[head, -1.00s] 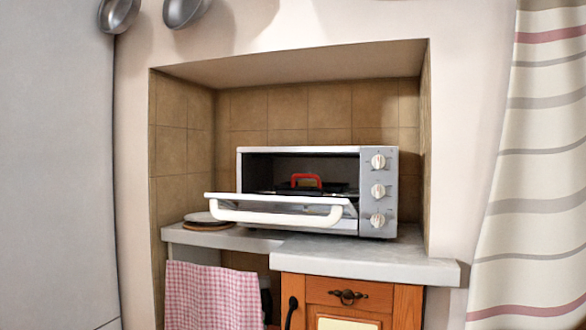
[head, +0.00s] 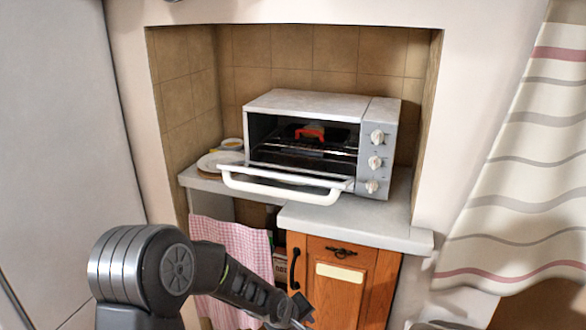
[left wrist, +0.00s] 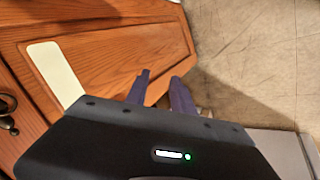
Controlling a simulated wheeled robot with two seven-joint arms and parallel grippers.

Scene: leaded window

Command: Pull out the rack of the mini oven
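The mini oven (head: 310,104) stands on the counter in the tiled niche. Its door (head: 283,185), with a white handle, hangs open at the front. Inside are a wire rack (head: 310,151) and a dark item with a red handle (head: 310,133). My left gripper (head: 300,318) is at the lower edge of the head view, below the counter and in front of the wooden cabinet, well away from the oven. In the left wrist view its two fingers (left wrist: 160,90) are spread apart with nothing between them. My right gripper is not seen.
The grey counter (head: 350,222) juts out below the oven. A wooden cabinet (head: 372,270) is beneath it, and a pink checked towel (head: 235,243) hangs to its left. Plates (head: 215,161) lie left of the oven. A striped curtain (head: 520,190) hangs at the right.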

